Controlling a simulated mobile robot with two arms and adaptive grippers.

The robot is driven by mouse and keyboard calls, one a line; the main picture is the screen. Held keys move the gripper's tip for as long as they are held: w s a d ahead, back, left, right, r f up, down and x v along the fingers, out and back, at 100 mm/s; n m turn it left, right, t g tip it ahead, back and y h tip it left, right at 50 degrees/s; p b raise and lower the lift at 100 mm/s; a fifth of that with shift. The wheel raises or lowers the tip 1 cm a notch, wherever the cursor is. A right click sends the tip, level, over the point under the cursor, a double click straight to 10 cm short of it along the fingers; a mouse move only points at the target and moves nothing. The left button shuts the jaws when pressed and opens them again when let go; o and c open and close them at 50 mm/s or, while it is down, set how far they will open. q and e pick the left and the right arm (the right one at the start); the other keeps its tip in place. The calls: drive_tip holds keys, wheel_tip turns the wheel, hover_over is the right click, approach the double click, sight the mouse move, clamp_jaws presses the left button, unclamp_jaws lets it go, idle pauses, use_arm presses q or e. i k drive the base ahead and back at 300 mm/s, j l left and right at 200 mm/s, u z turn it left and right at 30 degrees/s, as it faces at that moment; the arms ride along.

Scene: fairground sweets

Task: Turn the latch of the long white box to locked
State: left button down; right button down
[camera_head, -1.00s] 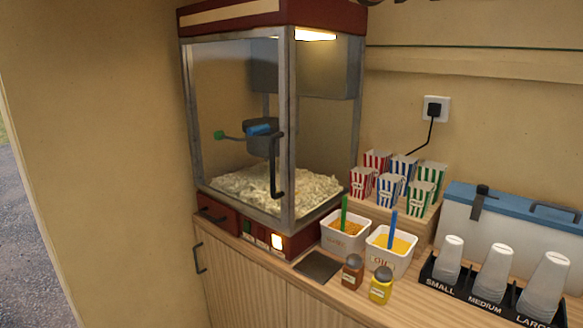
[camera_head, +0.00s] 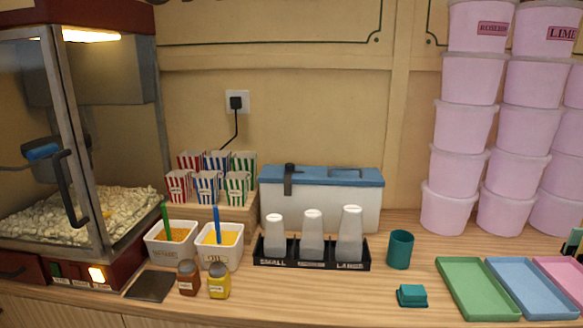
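The long white box (camera_head: 347,209) stands at the back of the counter against the wall. It has a blue lid (camera_head: 318,176) with a recessed dark handle at its right part. A dark latch (camera_head: 289,179) sits near the left end, reaching from the lid down over the front face. I cannot tell from here whether the latch is locked. The cup rack in front hides the lower front of the box. Neither of my grippers is in view.
A black cup rack (camera_head: 312,263) stands directly before the box. Striped popcorn cartons (camera_head: 207,187) are to its left. A teal cup (camera_head: 400,250), a small teal block (camera_head: 412,296), coloured trays (camera_head: 477,289) and stacked pink tubs (camera_head: 465,118) are to the right. The popcorn machine (camera_head: 75,140) is far left.

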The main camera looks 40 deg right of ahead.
sight(289, 166)
drive_tip(key=i+l, duration=0.1)
drive_tip(key=i, duration=0.5)
drive_tip(key=i+z, duration=0.15)
drive_tip(key=z, duration=1.45)
